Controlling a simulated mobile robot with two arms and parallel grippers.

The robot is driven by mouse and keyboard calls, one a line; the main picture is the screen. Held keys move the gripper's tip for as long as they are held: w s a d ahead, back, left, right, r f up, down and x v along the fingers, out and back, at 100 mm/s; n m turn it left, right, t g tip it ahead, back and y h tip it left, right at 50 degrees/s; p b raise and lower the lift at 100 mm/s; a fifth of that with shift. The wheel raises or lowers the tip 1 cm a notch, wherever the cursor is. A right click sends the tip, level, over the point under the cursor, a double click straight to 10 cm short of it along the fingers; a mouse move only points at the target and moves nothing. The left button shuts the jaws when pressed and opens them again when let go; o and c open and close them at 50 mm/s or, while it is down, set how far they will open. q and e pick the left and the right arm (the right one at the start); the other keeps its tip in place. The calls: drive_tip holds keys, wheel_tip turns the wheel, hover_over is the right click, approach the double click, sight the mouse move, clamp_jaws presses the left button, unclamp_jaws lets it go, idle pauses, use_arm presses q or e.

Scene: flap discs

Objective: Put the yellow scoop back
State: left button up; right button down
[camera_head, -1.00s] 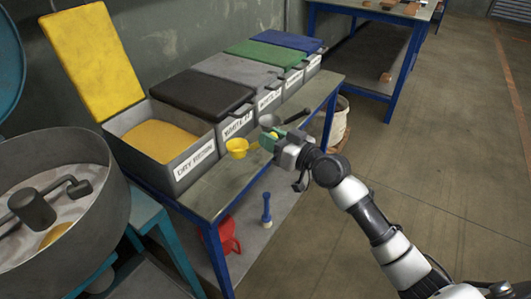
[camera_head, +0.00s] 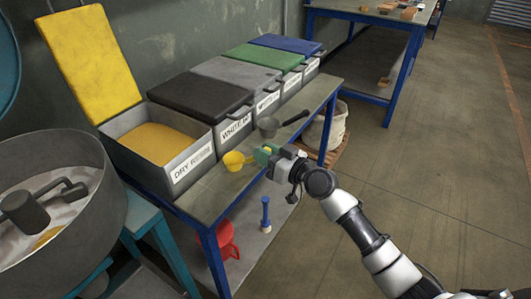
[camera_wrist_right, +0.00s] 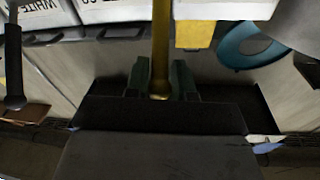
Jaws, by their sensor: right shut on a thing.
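The yellow scoop (camera_head: 233,160) is at the front edge of the bench, in front of the open bin. My right gripper (camera_head: 264,153) is shut on its handle. In the right wrist view the yellow handle (camera_wrist_right: 161,50) runs between the green fingertips (camera_wrist_right: 160,78), and the cup is not clearly seen. I cannot tell whether the cup touches the bench. The open bin (camera_head: 190,168), labelled DRY RESIN, holds yellowish powder and has its yellow lid (camera_head: 90,62) raised. My left gripper is not in view.
A grey scoop (camera_head: 268,127) with a dark handle is near the closed bins. Bins with black (camera_head: 200,95), grey, green and blue lids stand along the wall. A mixer drum (camera_head: 60,215) stands at the left. A red container (camera_head: 228,240) is below the bench.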

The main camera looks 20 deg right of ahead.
drive_tip(key=c, duration=1.4)
unclamp_jaws()
drive_tip(key=o, duration=0.4)
drive_tip(key=shift+o, duration=0.2)
drive_tip(key=shift+r, duration=0.1)
